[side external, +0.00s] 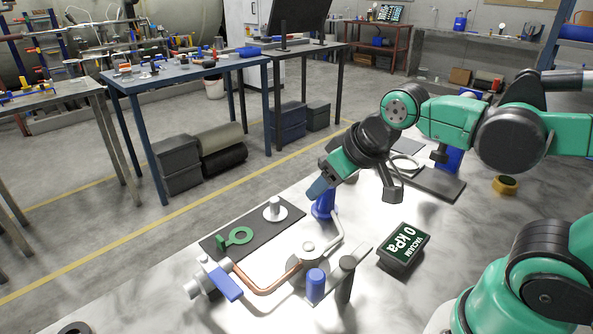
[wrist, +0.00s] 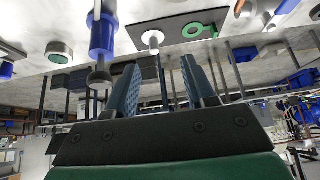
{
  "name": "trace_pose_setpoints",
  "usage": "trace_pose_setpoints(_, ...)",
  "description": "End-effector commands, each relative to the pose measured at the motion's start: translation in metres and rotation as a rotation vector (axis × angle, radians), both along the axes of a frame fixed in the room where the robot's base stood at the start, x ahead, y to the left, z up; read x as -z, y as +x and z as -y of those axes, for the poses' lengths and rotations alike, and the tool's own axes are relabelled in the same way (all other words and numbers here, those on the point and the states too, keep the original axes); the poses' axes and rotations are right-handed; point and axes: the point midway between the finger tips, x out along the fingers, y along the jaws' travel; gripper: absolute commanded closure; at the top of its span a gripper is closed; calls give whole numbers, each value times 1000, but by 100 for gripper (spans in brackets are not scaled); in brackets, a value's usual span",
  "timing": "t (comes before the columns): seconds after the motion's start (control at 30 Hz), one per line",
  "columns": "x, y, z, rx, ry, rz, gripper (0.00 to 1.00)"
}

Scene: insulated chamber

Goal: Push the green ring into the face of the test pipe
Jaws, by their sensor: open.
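The green ring (side external: 238,236), with a small tab, lies flat on a dark mat (side external: 268,230) at the table's far left. The ring also shows at the top of the wrist view (wrist: 194,30). The pipework (side external: 270,290), a copper bend with a blue handle, stands in front of the mat. Its pale left end (side external: 196,288) may be the test pipe's face; I cannot tell for certain. My gripper (side external: 317,189) is above the table, right of the mat and apart from the ring. In the wrist view its two blue fingers (wrist: 160,66) are open and empty.
A white flanged peg (side external: 274,210) stands on the mat's right end. A blue post (side external: 323,206) is below my gripper. A vacuum display (side external: 404,246) reading 0 kPa sits right of the pipework. A blue cylinder (side external: 315,286) stands at the front. The table's left front is mostly clear.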

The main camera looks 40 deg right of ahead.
Motion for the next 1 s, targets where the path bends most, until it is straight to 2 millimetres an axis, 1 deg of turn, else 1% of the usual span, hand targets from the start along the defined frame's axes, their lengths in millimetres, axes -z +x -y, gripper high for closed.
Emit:
trace_pose_setpoints(0.03,-5,9,-4,-5,5,-25,51)
trace_pose_setpoints(0.13,-12,29,-14,-9,17,-94,51)
trace_pose_setpoints(0.27,-13,58,-30,-12,28,-192,51)
trace_pose_setpoints(0.37,-8,81,-44,-14,30,-266,51)
trace_pose_setpoints(0.47,4,102,-60,-13,28,-340,51)
trace_pose_setpoints(0.6,28,127,-83,-11,18,-440,51)
trace_pose_setpoints(0.7,47,138,-97,-7,7,-500,51)
trace_pose_setpoints(0.8,63,144,-107,-3,-2,-543,51)
trace_pose_setpoints(1.0,80,148,-114,1,-11,-579,51)
